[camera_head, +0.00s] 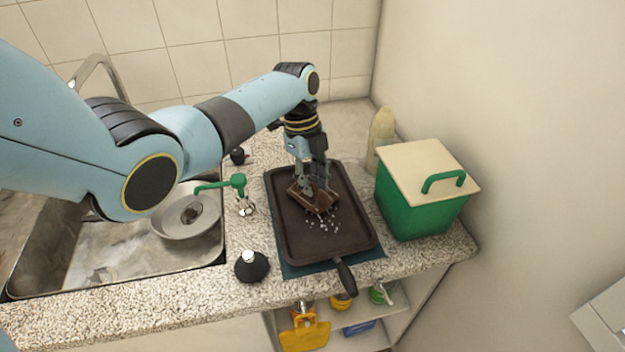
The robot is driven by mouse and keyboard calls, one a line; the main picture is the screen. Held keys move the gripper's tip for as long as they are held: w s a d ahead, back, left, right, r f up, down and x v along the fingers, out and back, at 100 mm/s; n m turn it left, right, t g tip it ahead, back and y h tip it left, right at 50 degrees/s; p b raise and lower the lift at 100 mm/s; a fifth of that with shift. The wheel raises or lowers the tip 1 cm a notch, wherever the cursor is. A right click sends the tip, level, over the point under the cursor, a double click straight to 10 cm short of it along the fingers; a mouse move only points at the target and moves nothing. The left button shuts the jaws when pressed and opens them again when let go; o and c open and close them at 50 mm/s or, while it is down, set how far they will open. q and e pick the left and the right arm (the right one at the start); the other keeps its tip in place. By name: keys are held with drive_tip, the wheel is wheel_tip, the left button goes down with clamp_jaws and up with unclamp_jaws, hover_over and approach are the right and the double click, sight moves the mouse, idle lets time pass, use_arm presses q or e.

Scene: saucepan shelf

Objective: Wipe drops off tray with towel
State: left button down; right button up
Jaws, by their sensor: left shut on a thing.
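The dark brown tray (345,240) lies on the granite counter, on a dark teal mat. A cluster of small whitish drops (325,225) lies on the tray's surface near its middle. My left gripper (313,190) points down over the tray and is shut on a folded brown towel (318,204). The towel is at the tray's surface, right beside the drops on their upper side. The gripper hides part of the towel and of the tray behind it. My right gripper is not in view.
A green box (408,207) with a cream lid stands right of the tray. A pale bottle (381,135) is behind it. The sink (95,250) holds a pan (185,222). Shelves are below.

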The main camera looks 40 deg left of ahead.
use_arm(q)
drive_tip(key=shift+f+b, duration=0.5)
drive_tip(key=shift+f, duration=0.2)
idle(0.3)
